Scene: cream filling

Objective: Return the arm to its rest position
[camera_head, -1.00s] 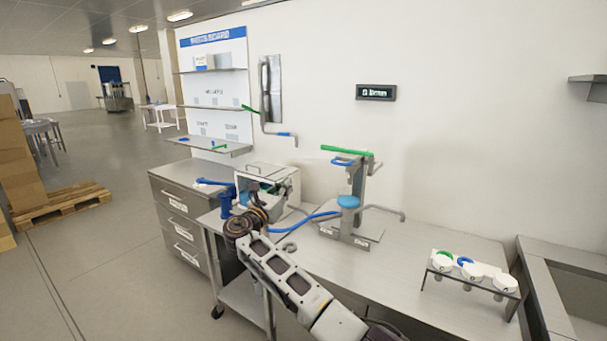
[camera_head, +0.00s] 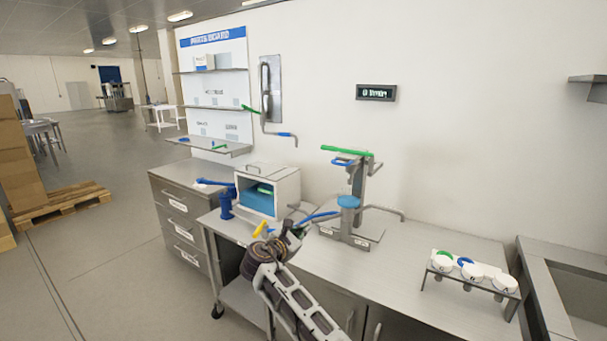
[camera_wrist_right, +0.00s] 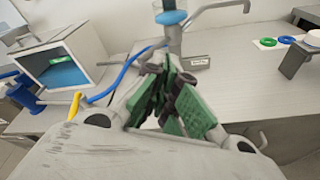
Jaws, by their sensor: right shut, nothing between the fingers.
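My right gripper (camera_head: 290,234) is in front of the steel bench, below and to the right of the white box, apart from it. In the right wrist view its green-padded fingers (camera_wrist_right: 168,98) are shut with nothing between them. My right arm reaches in from the bottom of the head view. My left gripper is not in view.
A white box (camera_head: 287,186) with an open front and blue interior stands on the bench (camera_head: 420,252). A blue hose (camera_head: 318,216) runs to a filling stand (camera_head: 352,200). A rack with white-capped pots (camera_head: 470,272) stands at right.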

